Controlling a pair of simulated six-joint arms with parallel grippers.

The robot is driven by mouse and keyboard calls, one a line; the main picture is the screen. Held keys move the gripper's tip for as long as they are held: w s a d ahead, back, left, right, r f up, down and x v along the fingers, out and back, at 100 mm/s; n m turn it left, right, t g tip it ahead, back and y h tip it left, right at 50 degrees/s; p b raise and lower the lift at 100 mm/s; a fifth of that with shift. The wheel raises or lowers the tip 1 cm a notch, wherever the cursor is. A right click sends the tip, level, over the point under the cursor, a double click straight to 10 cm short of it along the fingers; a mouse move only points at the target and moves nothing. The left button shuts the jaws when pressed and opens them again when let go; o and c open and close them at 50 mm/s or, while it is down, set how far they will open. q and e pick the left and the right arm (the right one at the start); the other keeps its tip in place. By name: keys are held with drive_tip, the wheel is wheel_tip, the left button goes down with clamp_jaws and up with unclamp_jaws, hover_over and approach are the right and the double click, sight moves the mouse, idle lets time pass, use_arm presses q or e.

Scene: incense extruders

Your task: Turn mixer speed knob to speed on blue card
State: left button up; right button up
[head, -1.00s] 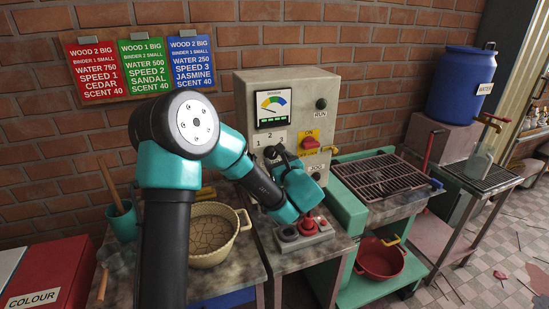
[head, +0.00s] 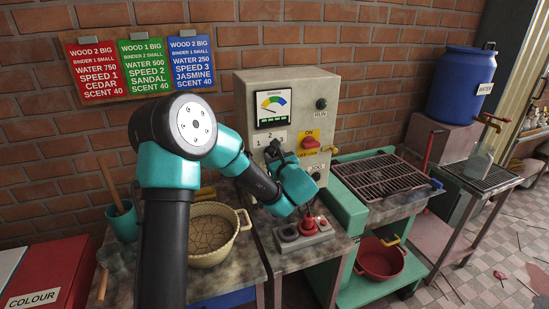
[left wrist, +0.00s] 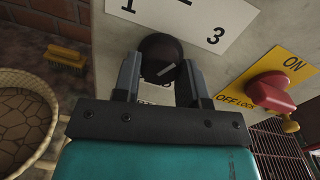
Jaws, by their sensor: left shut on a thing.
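The blue card (head: 191,62) on the wall board reads speed 3. The dark round mixer speed knob (left wrist: 160,52) is on the grey control box (head: 252,95), under a white number plate (left wrist: 190,20) with a 3 at right. A short white line on the knob slants from lower left to upper right; its exact setting is hard to tell. My left gripper (left wrist: 160,66) is shut on the knob, one finger on each side. In the head view, my left gripper (head: 277,150) mostly hides the knob. My right gripper is out of view.
A red switch (head: 310,143) on a yellow ON/OFF LOCK plate sits right of the knob. Below are red and dark buttons (head: 309,226) on a grey base. A cream basket (head: 212,258) stands at left, a grill (head: 380,175) at right.

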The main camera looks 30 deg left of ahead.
use_arm(q)
drive_tip(key=shift+c, duration=0.8)
drive_tip(key=shift+m, duration=1.9)
drive_tip(key=o, duration=0.9)
drive_tip(key=v, duration=1.7)
drive_tip(key=shift+s+d+f, duration=0.1)
drive_tip(key=shift+s+f, duration=0.1)
